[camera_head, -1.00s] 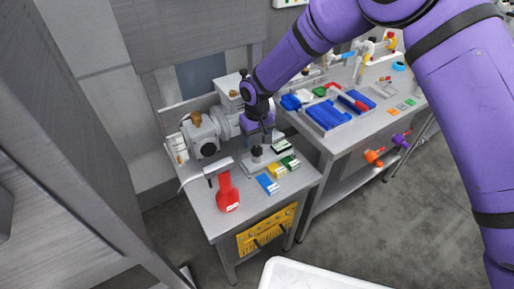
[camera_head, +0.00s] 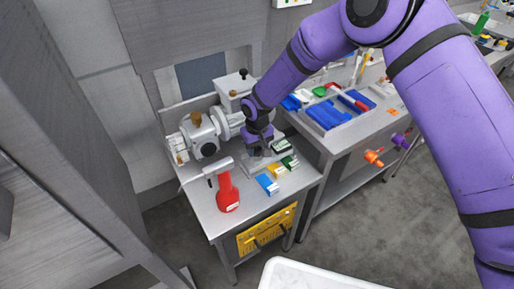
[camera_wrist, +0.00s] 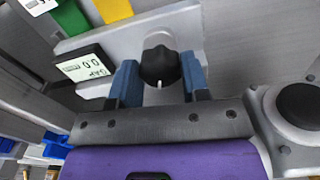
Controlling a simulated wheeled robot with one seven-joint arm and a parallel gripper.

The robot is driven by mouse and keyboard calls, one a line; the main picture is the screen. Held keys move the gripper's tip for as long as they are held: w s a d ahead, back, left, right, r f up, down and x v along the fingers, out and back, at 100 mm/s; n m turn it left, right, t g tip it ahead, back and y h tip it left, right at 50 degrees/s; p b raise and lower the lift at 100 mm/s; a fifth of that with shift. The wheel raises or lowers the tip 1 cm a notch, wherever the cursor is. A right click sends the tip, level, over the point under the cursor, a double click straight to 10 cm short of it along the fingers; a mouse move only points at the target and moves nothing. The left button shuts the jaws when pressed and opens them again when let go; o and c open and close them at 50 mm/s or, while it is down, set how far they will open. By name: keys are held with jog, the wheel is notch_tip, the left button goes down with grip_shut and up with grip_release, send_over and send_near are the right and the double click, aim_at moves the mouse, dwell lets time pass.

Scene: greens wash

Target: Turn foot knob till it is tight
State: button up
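The foot knob (camera_wrist: 160,66) is a dark, lobed knob on a light grey metal plate (camera_wrist: 98,44) in the wrist view. My gripper (camera_wrist: 160,78) has two blue-grey fingers, one on each side of the knob. The fingers stand apart and very close to the knob's sides; I cannot tell whether they touch it. In the head view my gripper (camera_head: 260,150) points down over the plate on the small bench and hides the knob.
A small display (camera_wrist: 85,65) reading "GAP 0.0" lies beside the knob. A blue tray (camera_head: 328,116) is on the right bench.

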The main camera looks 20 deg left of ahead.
aim_at(257, 149)
jog(key=shift+n, duration=1.3)
jog(key=o, duration=0.9)
jog(key=shift+r, duration=0.1)
notch_tip(257, 149, up, 7)
jog(key=shift+r, duration=0.15)
